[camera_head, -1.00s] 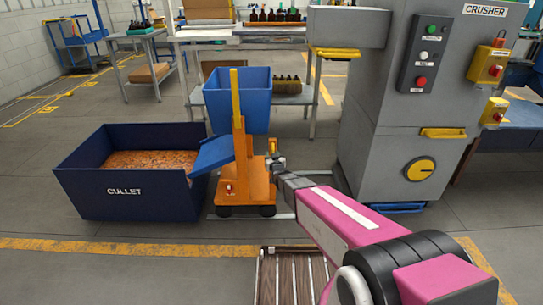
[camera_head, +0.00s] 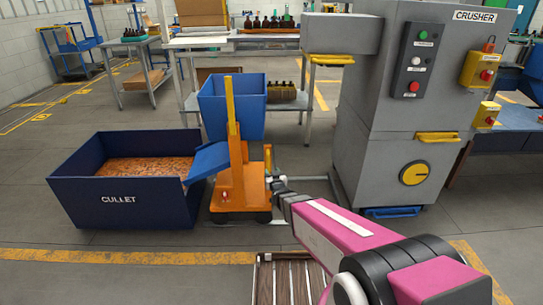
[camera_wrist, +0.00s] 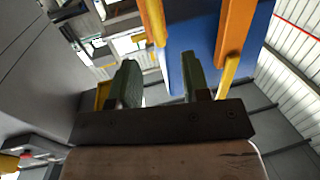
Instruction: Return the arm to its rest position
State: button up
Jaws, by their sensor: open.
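My pink arm reaches forward from the lower right of the head view. My gripper (camera_head: 277,183) is at its far end, just right of the orange tipping cart (camera_head: 238,185). In the wrist view my gripper (camera_wrist: 160,85) shows two green-grey fingers standing apart, with nothing between them. The cart's blue bin (camera_head: 233,105) and orange posts show beyond the fingers in the wrist view (camera_wrist: 190,50). I cannot tell from the head view whether the gripper touches the cart.
A dark blue cullet box (camera_head: 120,205) with orange-brown bits stands left of the cart. The grey crusher (camera_head: 390,150) with buttons stands to the right. Tables (camera_head: 250,42) with amber bottles are behind. A slatted wooden surface (camera_head: 290,280) lies in front, near open floor.

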jog(key=s+d+f+m+g+h, duration=0.1)
jog(key=s+d+g+h, duration=0.2)
jog(key=s+d+g, duration=0.75)
jog(key=s+d+r+m+g+h, duration=0.1)
jog(key=s+d+r+g, duration=0.2)
jog(key=s+d+g, duration=0.4)
jog(key=s+d, duration=0.1)
jog(key=s, duration=0.3)
jog(key=shift+s+r+m, duration=0.2)
jog(key=shift+r+m, duration=0.1)
jog(key=shift+r, duration=0.1)
jog(key=shift+d, duration=0.1)
dwell(0.5)
